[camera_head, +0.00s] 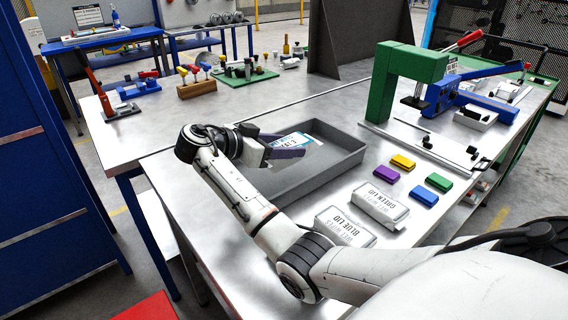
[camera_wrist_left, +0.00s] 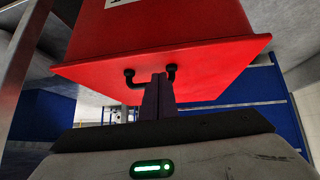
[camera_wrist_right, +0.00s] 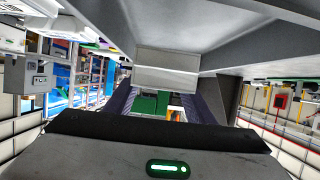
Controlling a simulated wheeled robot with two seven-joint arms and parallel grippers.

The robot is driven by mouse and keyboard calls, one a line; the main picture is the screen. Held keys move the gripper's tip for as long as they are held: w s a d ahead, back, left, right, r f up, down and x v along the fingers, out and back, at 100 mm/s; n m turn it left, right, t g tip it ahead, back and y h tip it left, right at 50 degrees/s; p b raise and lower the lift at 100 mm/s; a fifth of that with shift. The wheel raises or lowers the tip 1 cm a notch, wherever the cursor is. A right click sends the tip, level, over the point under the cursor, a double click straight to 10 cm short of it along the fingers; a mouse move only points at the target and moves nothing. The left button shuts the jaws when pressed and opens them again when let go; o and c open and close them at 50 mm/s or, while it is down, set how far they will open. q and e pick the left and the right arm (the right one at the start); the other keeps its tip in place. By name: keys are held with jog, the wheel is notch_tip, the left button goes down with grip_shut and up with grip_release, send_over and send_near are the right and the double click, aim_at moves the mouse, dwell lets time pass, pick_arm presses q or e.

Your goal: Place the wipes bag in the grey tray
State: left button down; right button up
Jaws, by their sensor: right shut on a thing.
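The grey tray (camera_head: 352,160) lies on the metal table in the head view. My right gripper (camera_head: 287,150) reaches over its left part, fingers pointing into it. It is shut on the wipes bag (camera_head: 297,138), a pale pack with a blue-edged printed label, partly hidden by the fingers. In the right wrist view the bag's pale end (camera_wrist_right: 168,70) sits between the fingertips, with grey tray walls around it. I cannot tell whether the bag touches the tray floor. My left gripper (camera_wrist_left: 158,85) shows only in the left wrist view, fingers together at a black handle under a red box.
The red box (camera_wrist_left: 160,40) fills the left wrist view.

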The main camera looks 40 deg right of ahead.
notch_tip(320, 180, down, 3)
jog(key=shift+s+r, duration=0.1)
jog(key=shift+r, duration=0.1)
jog(key=shift+f, duration=2.1)
jog(key=shift+f, duration=0.1)
jog(key=o, duration=1.1)
jog(key=b+v, duration=0.2)
jog(key=v, duration=0.9)
jog(key=shift+a+r, duration=0.4)
